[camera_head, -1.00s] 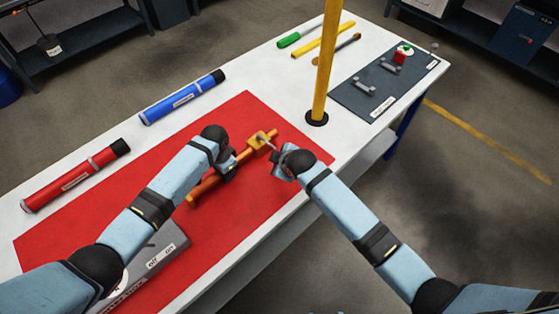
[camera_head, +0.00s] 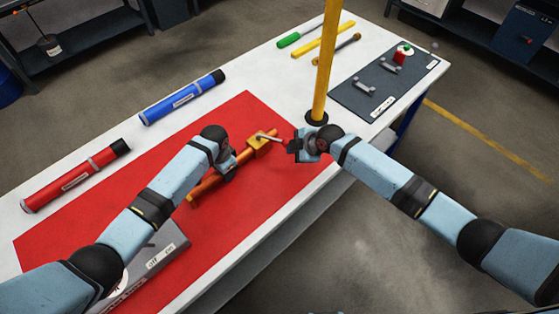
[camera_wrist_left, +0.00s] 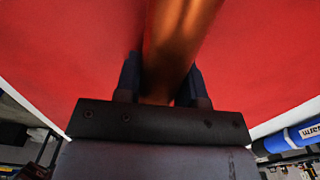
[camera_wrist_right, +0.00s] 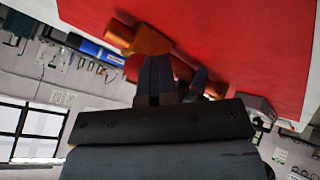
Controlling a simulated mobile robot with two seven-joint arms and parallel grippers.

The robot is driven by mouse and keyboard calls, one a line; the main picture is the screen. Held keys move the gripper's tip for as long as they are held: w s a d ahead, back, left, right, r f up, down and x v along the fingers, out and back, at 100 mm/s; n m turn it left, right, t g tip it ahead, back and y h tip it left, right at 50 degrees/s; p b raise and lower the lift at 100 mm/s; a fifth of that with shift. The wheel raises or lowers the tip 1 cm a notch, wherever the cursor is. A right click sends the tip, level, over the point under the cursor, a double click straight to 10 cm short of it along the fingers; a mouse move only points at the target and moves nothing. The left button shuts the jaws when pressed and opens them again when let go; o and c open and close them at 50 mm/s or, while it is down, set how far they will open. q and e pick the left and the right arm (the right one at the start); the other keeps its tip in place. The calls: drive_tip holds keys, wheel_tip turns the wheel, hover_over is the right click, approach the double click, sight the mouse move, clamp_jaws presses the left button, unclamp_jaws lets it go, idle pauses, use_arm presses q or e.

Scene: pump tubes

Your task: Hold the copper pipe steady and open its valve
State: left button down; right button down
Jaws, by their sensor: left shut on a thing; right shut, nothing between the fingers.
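The copper pipe (camera_head: 207,186) lies diagonally above the red mat, with its orange valve block (camera_head: 257,146) near the far end.
The red mat (camera_head: 100,210) covers much of the white table. A yellow post (camera_head: 325,70) stands close behind my right gripper. A grey box with on/off labels (camera_head: 160,250) sits at the near left. Blue (camera_head: 182,98) and red (camera_head: 77,177) tubes lie along the left edge.

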drive_tip(key=w+n+g, duration=0.1)
drive_tip(key=w+d+n+g+y, duration=0.1)
drive_tip(key=w+n, duration=0.1)
drive_tip(key=w+d+n, duration=0.1)
drive_tip(key=w, duration=0.1)
drive_tip(key=shift+n+g, duration=0.3)
drive_tip(key=shift+g, duration=0.1)
drive_tip(key=shift+n+y, duration=0.3)
drive_tip(key=w, duration=0.4)
drive_tip(key=shift+w, duration=0.3)
drive_tip(key=shift+s, duration=0.1)
drive_tip(key=shift+s, duration=0.1)
drive_tip(key=shift+s+a, duration=0.3)
drive_tip(key=shift+a, duration=0.4)
